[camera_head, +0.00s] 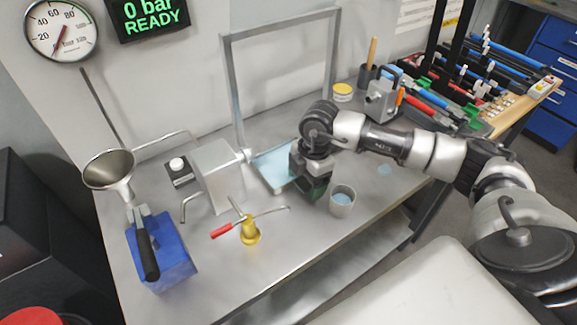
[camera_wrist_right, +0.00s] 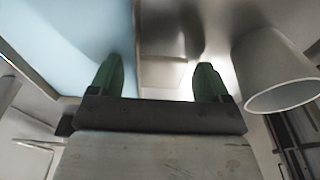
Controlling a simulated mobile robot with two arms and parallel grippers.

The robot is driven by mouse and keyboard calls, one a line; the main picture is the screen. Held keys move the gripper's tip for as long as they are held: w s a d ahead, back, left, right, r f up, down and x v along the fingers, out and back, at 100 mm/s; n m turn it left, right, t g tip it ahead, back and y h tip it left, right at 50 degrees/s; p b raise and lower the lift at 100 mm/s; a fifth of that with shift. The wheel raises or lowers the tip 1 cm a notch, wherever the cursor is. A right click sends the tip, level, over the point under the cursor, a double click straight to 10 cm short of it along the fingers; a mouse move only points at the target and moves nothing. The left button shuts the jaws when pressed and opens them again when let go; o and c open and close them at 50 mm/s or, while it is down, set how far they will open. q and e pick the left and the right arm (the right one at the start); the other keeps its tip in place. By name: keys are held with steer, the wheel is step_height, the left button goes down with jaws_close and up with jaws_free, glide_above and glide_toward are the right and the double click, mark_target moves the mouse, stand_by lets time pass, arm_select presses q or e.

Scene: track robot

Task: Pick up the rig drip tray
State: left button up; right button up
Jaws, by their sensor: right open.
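The rig drip tray (camera_head: 271,170) is a shallow tray with a light blue inside, lying on the metal bench below the grey frame. It fills the upper left of the right wrist view (camera_wrist_right: 60,45), its rim near the left finger. My right gripper (camera_head: 313,190) points down at the tray's right side. In the right wrist view its two green fingers (camera_wrist_right: 160,66) are apart with nothing clamped between them. The left finger overlaps the tray's edge region; the right one is outside it. Contact cannot be told. The arm hides part of the tray. My left gripper is not in view.
A grey cup (camera_head: 342,205) stands close right of the gripper, also in the right wrist view (camera_wrist_right: 272,70). A yellow fitting with a red-handled lever (camera_head: 249,231) and a grey box (camera_head: 217,175) stand left. A funnel (camera_head: 109,172) and blue block (camera_head: 165,262) are farther left.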

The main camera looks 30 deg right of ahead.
steer(key=c, duration=1.2)
steer(key=shift+r, duration=0.2)
